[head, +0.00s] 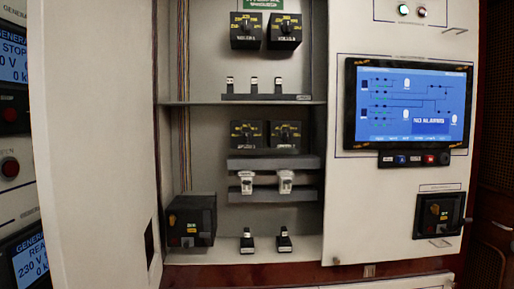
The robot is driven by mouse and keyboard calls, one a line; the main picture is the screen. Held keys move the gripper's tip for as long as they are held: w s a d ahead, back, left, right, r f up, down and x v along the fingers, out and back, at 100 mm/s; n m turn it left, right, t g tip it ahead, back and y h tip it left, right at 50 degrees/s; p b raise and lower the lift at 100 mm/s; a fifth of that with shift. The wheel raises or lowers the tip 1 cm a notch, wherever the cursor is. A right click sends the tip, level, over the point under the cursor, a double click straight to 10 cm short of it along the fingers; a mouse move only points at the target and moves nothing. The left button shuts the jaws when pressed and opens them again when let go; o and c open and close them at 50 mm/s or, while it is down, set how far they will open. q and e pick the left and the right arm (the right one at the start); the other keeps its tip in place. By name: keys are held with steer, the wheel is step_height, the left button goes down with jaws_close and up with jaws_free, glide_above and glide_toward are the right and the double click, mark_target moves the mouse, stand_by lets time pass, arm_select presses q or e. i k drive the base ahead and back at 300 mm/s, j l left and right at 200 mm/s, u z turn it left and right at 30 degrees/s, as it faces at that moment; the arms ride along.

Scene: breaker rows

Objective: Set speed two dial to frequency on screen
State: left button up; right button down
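Two black dials with yellow scale marks, an upper left dial (246,29) and an upper right dial (284,30), sit high inside the open cabinet. Two similar ones, a lower left dial (246,134) and a lower right dial (284,134), sit on the level below. Their labels are too small to read, so I cannot tell which is speed two. A blue screen (408,103) on the right panel shows a line diagram and "NO ALARMS"; no frequency is legible on it. Neither of my grippers is in view.
A pale open door (90,140) stands left of the cabinet. Generator displays (13,60) (28,262) at the left edge are cut off. A shelf (240,103) divides the cabinet. Black breakers stand at lower left (191,220) and on the right panel (439,215).

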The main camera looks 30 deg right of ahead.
mark_target(286, 137)
steer(key=z, duration=1.3)
